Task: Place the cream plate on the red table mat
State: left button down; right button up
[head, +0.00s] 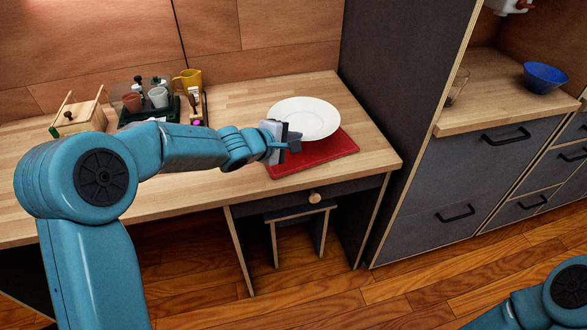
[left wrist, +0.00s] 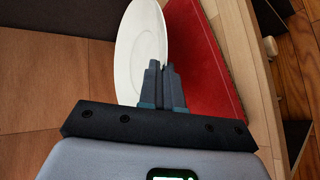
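The cream plate (head: 306,115) is round and looks almost level, at the back of the desk. In the head view it overlaps the back left part of the red table mat (head: 322,157); I cannot tell if it touches the mat. My left gripper (head: 292,142) is at the plate's near rim, its fingers close together and seemingly pinching the rim. In the left wrist view the fingers (left wrist: 163,75) overlap the edge of the plate (left wrist: 138,45), with the mat (left wrist: 200,65) to the right. My right gripper is out of view.
A wooden box (head: 85,116), a dark tray of cups (head: 150,100) and a yellow mug (head: 188,78) stand at the back left of the desk. A tall dark panel (head: 385,85) borders the desk on the right. A blue bowl (head: 545,77) sits on the right counter.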

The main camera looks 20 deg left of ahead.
aim_at(293, 165)
pick_arm(q)
notch_tip(293, 165, down, 5)
jog(key=b, duration=0.3)
jog(key=shift+w+f+b, duration=0.1)
jog(key=shift+f+b, duration=0.1)
jog(key=shift+b, duration=0.15)
jog(key=shift+f, duration=0.35)
jog(key=shift+w+r, duration=0.1)
jog(key=shift+r, duration=0.05)
jog(key=c, duration=1.6)
grip_release()
jog(key=shift+f, duration=0.2)
jog(key=shift+r, duration=0.1)
